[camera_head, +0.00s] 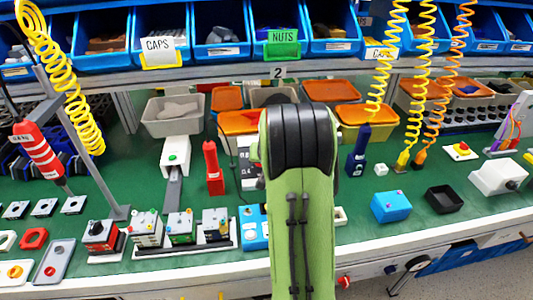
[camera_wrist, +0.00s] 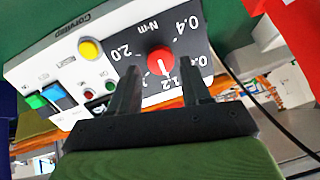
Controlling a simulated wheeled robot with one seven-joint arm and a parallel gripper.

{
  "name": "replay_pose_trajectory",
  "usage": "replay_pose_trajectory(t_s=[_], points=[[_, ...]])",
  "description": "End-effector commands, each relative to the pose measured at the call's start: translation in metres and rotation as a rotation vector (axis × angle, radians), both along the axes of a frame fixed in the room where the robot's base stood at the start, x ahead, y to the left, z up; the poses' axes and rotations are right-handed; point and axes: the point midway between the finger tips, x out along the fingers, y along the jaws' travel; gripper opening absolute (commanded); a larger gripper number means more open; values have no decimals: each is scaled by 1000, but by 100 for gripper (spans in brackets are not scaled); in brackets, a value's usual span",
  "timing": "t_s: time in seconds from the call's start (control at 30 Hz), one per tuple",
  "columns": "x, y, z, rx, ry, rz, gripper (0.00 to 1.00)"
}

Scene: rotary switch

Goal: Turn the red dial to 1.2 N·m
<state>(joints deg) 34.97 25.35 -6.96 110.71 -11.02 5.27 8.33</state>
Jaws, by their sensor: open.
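The red dial (camera_wrist: 161,60) sits on the dark scale plate (camera_wrist: 150,28) of a white control box (camera_wrist: 68,75), which looks upside down in the wrist view. Its white pointer line points down, towards the side where 1.2 is printed; I cannot tell whether it lines up exactly. The 2.0 and 0.4 marks show, and other numerals are partly covered by my fingers. My gripper (camera_wrist: 158,72) is open, its two fingers on either side of the dial's lower part; contact is not clear. In the head view my green arm hides the gripper and dial.
The box also has a yellow button (camera_wrist: 90,50), a green button (camera_wrist: 37,101) and a blue switch (camera_wrist: 57,97). A red object (camera_wrist: 288,25) and a black cable lie close on the right. In the head view, a red bottle-shaped tool (camera_head: 213,170) stands left of my arm.

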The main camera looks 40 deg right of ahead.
Motion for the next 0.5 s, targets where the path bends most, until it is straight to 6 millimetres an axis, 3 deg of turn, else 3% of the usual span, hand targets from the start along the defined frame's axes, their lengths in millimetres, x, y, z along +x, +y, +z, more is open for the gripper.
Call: replay_pose_trajectory(t_s=[0.03, 0.3, 0.5], points=[[-8, 4, 17, -3, -4, -2, 48], [-51, 26, 75, -3, -3, -1, 48], [-69, 36, 97, 1, 0, -1, 48]])
